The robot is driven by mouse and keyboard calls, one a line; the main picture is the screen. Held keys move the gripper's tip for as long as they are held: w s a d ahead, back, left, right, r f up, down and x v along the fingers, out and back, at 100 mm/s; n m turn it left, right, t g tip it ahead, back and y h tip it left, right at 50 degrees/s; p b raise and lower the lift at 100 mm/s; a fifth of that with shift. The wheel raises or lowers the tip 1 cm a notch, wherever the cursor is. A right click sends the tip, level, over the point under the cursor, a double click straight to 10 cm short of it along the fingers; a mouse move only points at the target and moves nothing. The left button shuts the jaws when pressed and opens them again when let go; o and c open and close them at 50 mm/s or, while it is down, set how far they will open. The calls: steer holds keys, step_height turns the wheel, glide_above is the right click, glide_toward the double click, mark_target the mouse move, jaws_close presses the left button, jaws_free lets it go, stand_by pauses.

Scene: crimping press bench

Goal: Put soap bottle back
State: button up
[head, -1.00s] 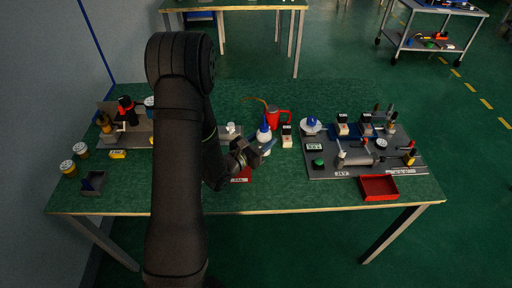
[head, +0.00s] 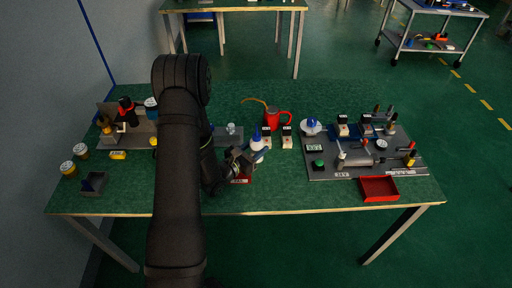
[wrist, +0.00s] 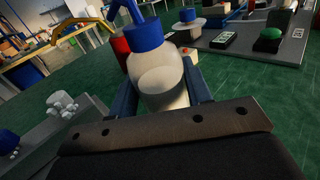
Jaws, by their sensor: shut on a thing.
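The soap bottle (head: 257,146) is white with a blue cap. My gripper (head: 254,154) is shut on it, near the front middle of the bench. In the wrist view the bottle (wrist: 160,85) stands roughly upright between two dark blue fingers, which hide its lower part. A red labelled patch (head: 243,179) lies on the bench just below and left of the bottle in the head view, partly hidden by my gripper. I cannot tell whether the bottle touches the bench.
A red watering can (head: 273,121) and small labelled blocks (head: 287,138) stand behind the bottle. The grey press board (head: 322,168) and a red tray (head: 379,188) are to the right. A grey plate with a clear piece (head: 231,128) is behind my gripper. The front right-middle of the bench is clear.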

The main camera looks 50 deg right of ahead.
steer(key=shift+f, duration=0.2)
steer(key=o, duration=1)
steer(key=shift+r, duration=0.1)
steer(key=shift+r, duration=0.15)
steer(key=a, duration=1.2)
